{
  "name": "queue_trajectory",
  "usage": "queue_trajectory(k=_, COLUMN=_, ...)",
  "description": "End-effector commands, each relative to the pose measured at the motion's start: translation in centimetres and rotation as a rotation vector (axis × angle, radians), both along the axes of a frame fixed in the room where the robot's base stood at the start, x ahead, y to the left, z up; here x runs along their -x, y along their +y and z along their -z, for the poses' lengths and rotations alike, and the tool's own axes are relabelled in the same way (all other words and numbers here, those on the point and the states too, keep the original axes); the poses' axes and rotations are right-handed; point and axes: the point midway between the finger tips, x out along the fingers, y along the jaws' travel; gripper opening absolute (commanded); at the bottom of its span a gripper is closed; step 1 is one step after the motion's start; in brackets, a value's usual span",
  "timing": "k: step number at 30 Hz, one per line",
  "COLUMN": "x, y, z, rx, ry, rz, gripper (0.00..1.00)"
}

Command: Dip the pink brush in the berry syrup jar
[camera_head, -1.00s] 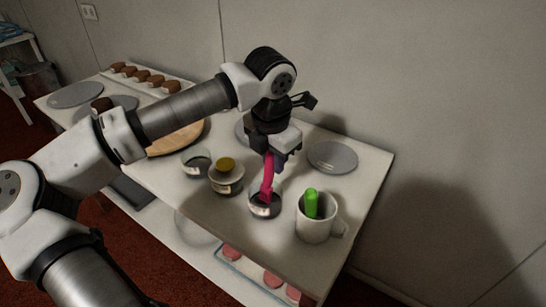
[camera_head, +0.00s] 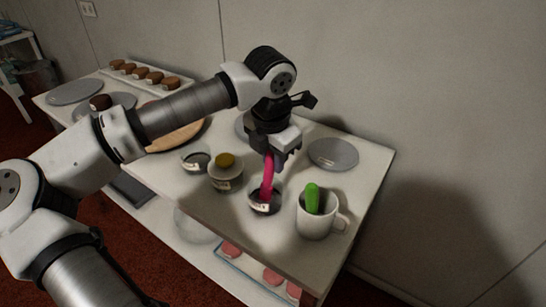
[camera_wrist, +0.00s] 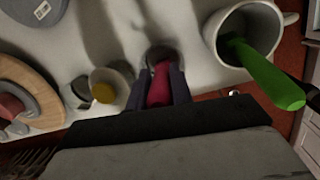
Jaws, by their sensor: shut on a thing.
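My gripper (camera_head: 271,160) is shut on the pink brush (camera_head: 268,178), which points down, slightly tilted. The brush's lower end is in the opening of a small glass jar (camera_head: 265,206) with dark contents and a pale label. The label is too small to read, and the brush tip is hidden in the jar. In the wrist view the brush (camera_wrist: 159,88) shows between the two fingers (camera_wrist: 160,92), in front of the jar's dark round opening (camera_wrist: 161,54).
A white mug (camera_head: 316,226) with a green-handled tool (camera_head: 312,198) stands right of the jar. A jar with a yellow top (camera_head: 225,172) and another glass jar (camera_head: 195,160) stand to the left. A grey turntable (camera_head: 333,154) lies behind right. The table's front edge is close.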

Motion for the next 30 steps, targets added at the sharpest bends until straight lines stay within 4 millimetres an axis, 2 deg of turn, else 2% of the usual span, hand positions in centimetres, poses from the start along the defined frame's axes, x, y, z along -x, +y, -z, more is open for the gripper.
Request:
queue_trajectory(k=11, x=0.0, y=0.0, z=-0.4, rx=0.000, ry=0.000, rz=0.000, gripper=0.00)
queue_trajectory(k=30, x=0.0, y=0.0, z=-5.5, rx=0.000, ry=-0.001, rz=-0.001, gripper=0.00)
